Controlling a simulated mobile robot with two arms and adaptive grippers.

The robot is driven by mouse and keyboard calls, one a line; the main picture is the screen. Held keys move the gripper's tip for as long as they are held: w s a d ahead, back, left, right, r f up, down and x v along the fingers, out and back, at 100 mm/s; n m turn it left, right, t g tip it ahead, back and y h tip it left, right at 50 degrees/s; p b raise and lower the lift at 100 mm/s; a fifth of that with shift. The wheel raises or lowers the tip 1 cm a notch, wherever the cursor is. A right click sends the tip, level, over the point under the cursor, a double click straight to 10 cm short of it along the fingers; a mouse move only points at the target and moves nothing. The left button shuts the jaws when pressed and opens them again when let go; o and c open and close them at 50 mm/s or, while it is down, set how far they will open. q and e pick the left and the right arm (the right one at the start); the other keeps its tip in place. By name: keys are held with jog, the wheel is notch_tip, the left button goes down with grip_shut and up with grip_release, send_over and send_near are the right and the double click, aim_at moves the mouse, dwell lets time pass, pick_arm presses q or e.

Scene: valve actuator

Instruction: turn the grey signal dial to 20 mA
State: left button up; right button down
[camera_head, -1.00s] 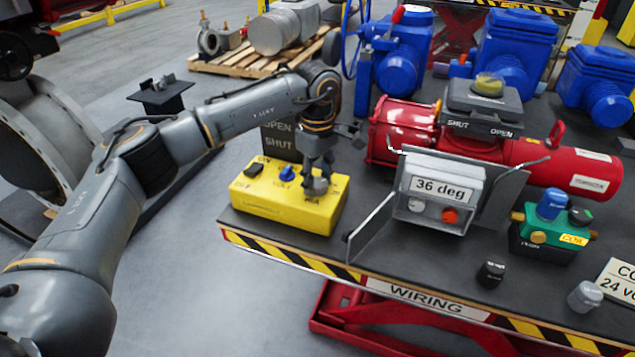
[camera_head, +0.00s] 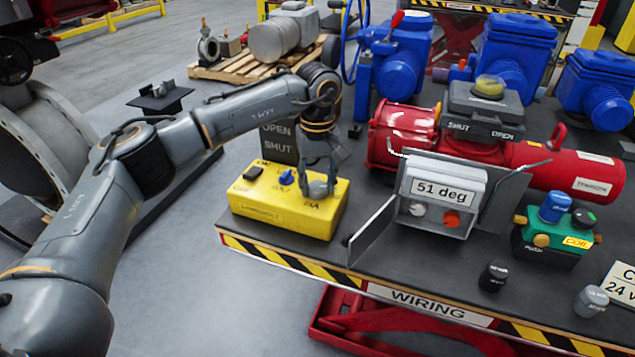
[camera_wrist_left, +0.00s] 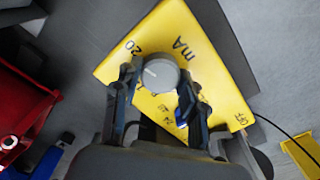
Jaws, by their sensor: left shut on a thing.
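The grey signal dial (camera_wrist_left: 160,73) is a round knob with a pale pointer line on the yellow box (camera_head: 265,215). In the left wrist view the "20" and "mA" print shows beyond it on the yellow face (camera_wrist_left: 180,25). My left gripper (camera_head: 318,190) points down at the box's right part, its fingers shut on the dial from both sides; it also shows in the left wrist view (camera_wrist_left: 158,80). The dial is mostly hidden by the fingers in the head view. The display (camera_head: 443,191) on the red actuator (camera_head: 405,130) reads 51 deg. My right gripper is not in view.
A blue knob (camera_head: 287,177) and a black switch (camera_head: 253,173) sit on the yellow box, left of the gripper. An open metal cover (camera_head: 372,232) stands right of the box. Small black (camera_head: 493,276) and grey (camera_head: 591,300) caps stand near the table's front edge.

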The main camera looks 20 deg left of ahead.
aim_at(318, 185)
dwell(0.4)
pick_arm(q)
jog(key=o, duration=1.1)
jog(key=shift+o, duration=0.2)
jog(key=shift+r, duration=0.1)
notch_tip(318, 185, up, 12)
